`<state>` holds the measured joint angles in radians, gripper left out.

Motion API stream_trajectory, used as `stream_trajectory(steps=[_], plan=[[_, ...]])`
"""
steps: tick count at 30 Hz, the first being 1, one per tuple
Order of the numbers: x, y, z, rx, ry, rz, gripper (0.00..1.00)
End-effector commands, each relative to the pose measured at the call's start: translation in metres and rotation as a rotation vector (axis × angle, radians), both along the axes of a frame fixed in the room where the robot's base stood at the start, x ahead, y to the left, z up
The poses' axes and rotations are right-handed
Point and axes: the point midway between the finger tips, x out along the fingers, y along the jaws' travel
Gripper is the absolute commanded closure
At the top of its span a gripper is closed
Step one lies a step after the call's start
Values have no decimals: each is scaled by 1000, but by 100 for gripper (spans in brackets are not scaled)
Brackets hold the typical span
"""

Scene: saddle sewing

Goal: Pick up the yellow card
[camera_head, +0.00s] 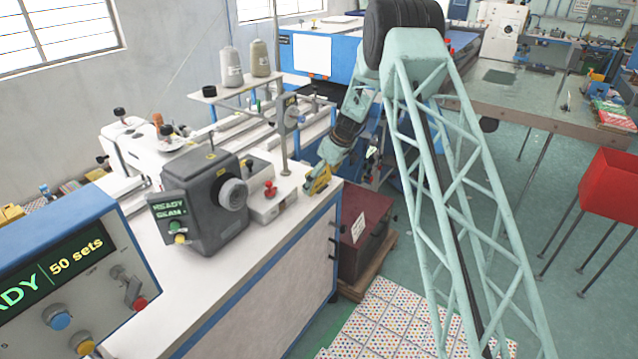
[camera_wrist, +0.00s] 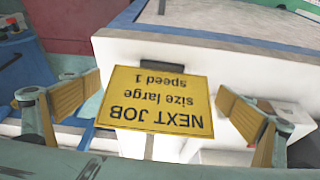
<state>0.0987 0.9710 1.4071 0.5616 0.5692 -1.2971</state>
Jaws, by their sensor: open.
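The yellow card (camera_wrist: 157,112) shows in the wrist view, its dark lettering upside down, including "size large" and "speed 1". Its upper edge in the picture meets a dark holder (camera_wrist: 162,65) on a white surface. My gripper (camera_wrist: 159,88) is open, with one yellow-padded finger on each side of the card. A gap shows between the card and each fingertip, clearer on the right. In the head view, my gripper (camera_head: 318,181) is at the right end of the white machine table; I cannot tell the card from the yellow fingers there.
The white machine table (camera_head: 262,262) carries a grey control box (camera_head: 205,205) and a small unit with a red knob (camera_head: 270,190) left of my gripper. A thin upright pole (camera_head: 279,110) stands close behind. A dark red box (camera_head: 365,232) stands below on the right.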

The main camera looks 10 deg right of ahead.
Motion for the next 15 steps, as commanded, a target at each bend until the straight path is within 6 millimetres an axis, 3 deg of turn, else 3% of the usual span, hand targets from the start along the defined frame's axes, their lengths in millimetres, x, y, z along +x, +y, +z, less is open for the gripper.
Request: stream_trajectory(steps=[8, 15], plan=[[0, 0, 0, 0, 0, 0, 0], [0, 0, 0, 0, 0, 0, 21]])
